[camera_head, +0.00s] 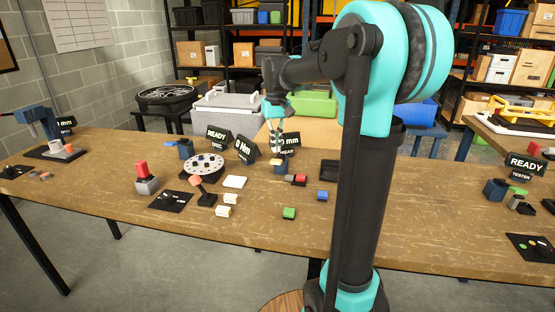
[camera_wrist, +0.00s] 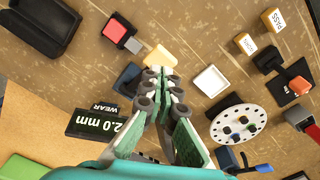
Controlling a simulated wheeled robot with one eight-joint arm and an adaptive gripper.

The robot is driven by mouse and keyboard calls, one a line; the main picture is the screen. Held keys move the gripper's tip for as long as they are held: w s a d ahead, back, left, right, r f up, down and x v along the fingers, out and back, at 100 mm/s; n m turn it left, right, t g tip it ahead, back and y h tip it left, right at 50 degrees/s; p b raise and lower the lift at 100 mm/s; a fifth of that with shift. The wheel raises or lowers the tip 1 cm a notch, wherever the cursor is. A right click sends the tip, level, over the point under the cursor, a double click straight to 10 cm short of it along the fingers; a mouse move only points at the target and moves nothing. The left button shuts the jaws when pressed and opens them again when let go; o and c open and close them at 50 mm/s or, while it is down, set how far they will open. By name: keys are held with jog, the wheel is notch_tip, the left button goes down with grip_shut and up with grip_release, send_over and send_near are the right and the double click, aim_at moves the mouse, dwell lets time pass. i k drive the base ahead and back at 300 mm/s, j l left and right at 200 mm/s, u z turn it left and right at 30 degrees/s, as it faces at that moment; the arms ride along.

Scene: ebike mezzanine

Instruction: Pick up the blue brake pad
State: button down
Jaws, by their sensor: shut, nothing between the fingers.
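The blue brake pad (camera_head: 322,195) is a small blue block lying on the workbench, in front of a black tray. It is not visible in the wrist view. My gripper (camera_head: 277,148) points down above the bench, behind and to the left of the pad in the head view. It is well apart from the pad. In the wrist view my gripper (camera_wrist: 163,78) has its fingertips together and empty, with a beige block (camera_wrist: 158,58) beyond them. A green pad (camera_head: 289,213) and a red pad (camera_head: 300,179) lie near the blue one.
The black tray (camera_head: 329,171) stands behind the blue pad. A "2.0 mm" wear display (camera_wrist: 97,124) and a dark blue block (camera_wrist: 127,80) are close to my fingers. A round disc with holes (camera_head: 203,166) stands to the left. The bench's front middle is fairly clear.

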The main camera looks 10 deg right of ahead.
aim_at(323, 195)
jog(key=k, duration=1)
